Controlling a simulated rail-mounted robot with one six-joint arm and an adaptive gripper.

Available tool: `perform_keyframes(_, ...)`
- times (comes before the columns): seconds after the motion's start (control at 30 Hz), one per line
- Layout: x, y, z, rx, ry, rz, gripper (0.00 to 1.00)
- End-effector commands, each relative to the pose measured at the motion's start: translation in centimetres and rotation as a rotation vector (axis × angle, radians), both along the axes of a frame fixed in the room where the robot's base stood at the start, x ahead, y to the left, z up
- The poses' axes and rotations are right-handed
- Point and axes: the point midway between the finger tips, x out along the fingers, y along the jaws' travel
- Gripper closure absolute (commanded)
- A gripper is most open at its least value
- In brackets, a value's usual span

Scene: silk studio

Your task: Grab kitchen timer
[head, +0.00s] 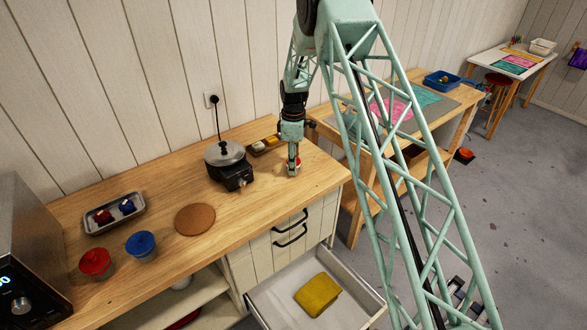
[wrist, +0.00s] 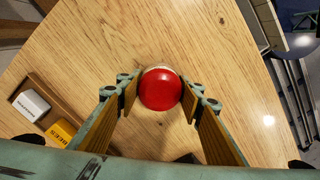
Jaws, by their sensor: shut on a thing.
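The kitchen timer (wrist: 160,89) shows in the wrist view as a round, glossy red thing with a pale rim at its far edge. My gripper (wrist: 155,92) is shut on it, with one wood-coloured finger pad at each side. In the head view my gripper (head: 293,168) points down at the right end of the wooden counter (head: 262,195). Only a small bit of the red timer (head: 298,163) shows there beside the fingers. I cannot tell whether the timer still touches the counter.
A small tray (head: 264,146) with a white and a yellow block lies close behind my gripper. A dark pot on a burner (head: 228,165) stands to the left. Below, a drawer (head: 270,308) is open with a yellow cloth (head: 317,294) in it. The counter's right edge is near.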

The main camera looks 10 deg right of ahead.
Motion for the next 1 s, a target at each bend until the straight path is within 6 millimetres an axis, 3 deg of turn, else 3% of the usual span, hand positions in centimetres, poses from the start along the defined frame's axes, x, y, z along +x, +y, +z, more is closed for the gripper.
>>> perform_keyframes(0.37, 0.1, 0.0, 0.4, 0.000, -0.001, 0.000, 0.78)
perform_keyframes(0.9, 0.1, 0.0, 3.6, 0.000, -0.002, 0.000, 0.78)
perform_keyframes(1.0, -0.8, 0.3, 3.6, 0.000, 0.000, 0.001, 0.78)
